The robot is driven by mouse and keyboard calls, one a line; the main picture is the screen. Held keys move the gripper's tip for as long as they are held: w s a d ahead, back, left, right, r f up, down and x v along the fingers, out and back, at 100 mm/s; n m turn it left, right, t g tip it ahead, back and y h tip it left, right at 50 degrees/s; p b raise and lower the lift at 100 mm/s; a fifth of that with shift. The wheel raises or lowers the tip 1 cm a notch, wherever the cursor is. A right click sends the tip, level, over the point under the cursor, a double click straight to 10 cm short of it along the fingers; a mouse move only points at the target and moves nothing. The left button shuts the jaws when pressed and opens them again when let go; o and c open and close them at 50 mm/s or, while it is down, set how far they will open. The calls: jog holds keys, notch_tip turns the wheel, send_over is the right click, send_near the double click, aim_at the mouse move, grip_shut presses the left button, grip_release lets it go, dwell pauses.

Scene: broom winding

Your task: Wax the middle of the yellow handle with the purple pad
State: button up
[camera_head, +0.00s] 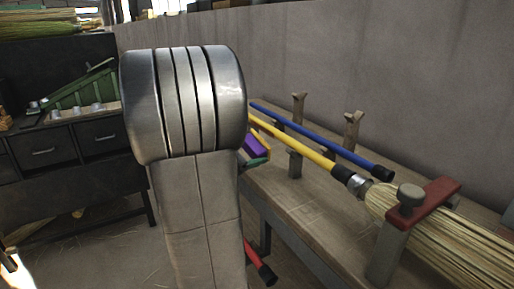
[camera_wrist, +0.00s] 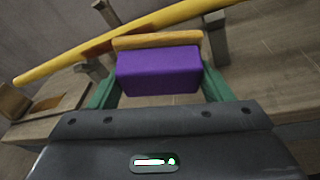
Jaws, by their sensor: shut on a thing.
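The purple pad (camera_wrist: 158,71) has an orange-yellow backing strip (camera_wrist: 158,40) and sits between the green fingers of my gripper (camera_wrist: 157,88), which is shut on it. In the head view the pad (camera_head: 255,146) shows just right of my arm, beside the yellow handle (camera_head: 300,143). The handle (camera_wrist: 60,68) runs diagonally just beyond the pad in the wrist view; whether they touch I cannot tell. The handle belongs to a straw broom (camera_head: 440,240) lying along the bench. My arm hides the handle's far end in the head view.
A blue handle (camera_head: 320,140) lies behind the yellow one on the wooden bench (camera_head: 300,205). Upright wooden pegs (camera_head: 351,130) stand along the bench. A red clamp bar (camera_head: 432,202) crosses the broom head. A red handle (camera_head: 262,268) is below the bench. A dark drawer cabinet (camera_head: 60,175) stands at left.

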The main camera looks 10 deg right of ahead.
jog(key=shift+s+a+f, duration=0.15)
jog(key=shift+s+a, duration=0.15)
jog(key=shift+a, duration=0.25)
jog(key=shift+s+a+f, duration=0.2)
jog(key=shift+s+a, duration=0.1)
jog(key=shift+a, duration=0.4)
jog(key=shift+s+a+f, duration=0.15)
jog(key=shift+s+a, duration=0.15)
jog(key=shift+a, duration=0.35)
